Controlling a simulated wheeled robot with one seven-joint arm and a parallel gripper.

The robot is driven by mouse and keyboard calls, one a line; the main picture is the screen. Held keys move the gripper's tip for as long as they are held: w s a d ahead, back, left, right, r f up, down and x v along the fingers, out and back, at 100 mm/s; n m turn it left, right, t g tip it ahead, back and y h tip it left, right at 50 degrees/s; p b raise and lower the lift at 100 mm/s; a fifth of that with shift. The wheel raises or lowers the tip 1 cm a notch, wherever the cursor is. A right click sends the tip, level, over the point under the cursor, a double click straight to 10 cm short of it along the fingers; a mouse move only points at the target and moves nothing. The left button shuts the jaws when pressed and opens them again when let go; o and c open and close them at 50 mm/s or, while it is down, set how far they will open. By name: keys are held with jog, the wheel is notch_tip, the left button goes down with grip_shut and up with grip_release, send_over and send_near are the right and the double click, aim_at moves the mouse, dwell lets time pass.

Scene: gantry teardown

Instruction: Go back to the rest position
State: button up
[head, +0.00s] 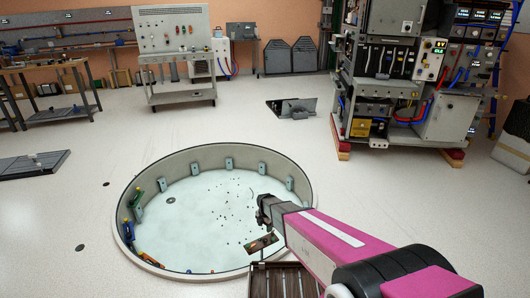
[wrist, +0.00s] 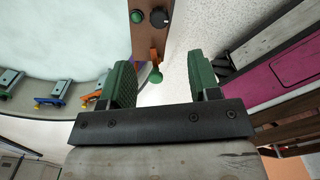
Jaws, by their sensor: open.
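My arm is magenta with a white stripe and reaches in from the lower right of the head view. A brown panel (wrist: 146,35) with a green knob and a black knob lies beyond the fingertips. In the head view a small brownish panel (head: 262,243) is just below my gripper; I cannot tell whether it is the same piece.
A brown slatted crate (head: 262,282) stands at the bottom centre. A tall equipment rack (head: 385,90) stands at the back right. A grey wheeled panel stand (head: 175,45) is at the back. A dark flat plate (head: 35,165) lies at the left. Open floor surrounds the pit.

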jog(key=s+d+r+m, duration=0.6)
jog(key=r+m, duration=0.3)
jog(key=s+d+r+m, duration=0.6)
jog(key=r+m, duration=0.3)
jog(key=r, duration=0.1)
jog(key=s+d+r+m, duration=0.6)
jog(key=d+r+m, duration=0.1)
jog(key=r+m, duration=0.2)
jog(key=shift+s+r, duration=0.3)
jog(key=shift+r, duration=0.25)
dwell(1.1)
